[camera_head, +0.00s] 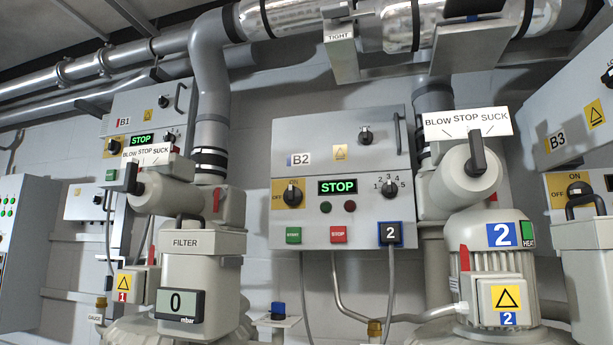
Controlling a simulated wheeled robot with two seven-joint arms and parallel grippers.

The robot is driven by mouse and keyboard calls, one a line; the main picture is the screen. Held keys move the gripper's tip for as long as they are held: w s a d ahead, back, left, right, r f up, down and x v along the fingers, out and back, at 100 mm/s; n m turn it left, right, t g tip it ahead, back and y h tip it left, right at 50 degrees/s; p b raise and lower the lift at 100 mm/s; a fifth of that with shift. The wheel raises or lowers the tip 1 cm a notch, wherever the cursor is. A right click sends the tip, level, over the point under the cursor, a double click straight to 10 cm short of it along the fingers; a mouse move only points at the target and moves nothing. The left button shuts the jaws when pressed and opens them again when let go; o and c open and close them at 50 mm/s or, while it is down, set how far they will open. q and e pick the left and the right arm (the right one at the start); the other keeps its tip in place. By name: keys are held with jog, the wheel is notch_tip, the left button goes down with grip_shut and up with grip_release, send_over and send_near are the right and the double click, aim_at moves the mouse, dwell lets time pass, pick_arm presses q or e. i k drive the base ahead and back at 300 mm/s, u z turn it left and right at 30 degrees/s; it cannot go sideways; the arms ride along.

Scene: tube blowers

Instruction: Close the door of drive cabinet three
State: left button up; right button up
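Cabinet B3 (557,143), which I take as drive cabinet three, is at the right edge of the head view and cut off by it. Its grey upper door (548,112) carries the B3 label and a yellow warning sign (594,114). The door's lower edge slopes up to the right, unlike the switch panel (556,187) below. The door looks swung outward, but how far I cannot tell. A dark knob or latch (608,77) shows at the picture's edge. Neither of my grippers is in view.
A grey canister with a black handle (590,236) stands in front of the lower B3 panel. Blower two (492,262) with its BLOW STOP SUCK sign (468,123) stands left of it. Cabinet B2 (340,225) hangs mid-wall; cabinet B1 (150,105) is further left. Pipes (400,25) run overhead.

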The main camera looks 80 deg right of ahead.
aim_at(570, 117)
jog(key=z, duration=4.2)
jog(key=k, duration=0.25)
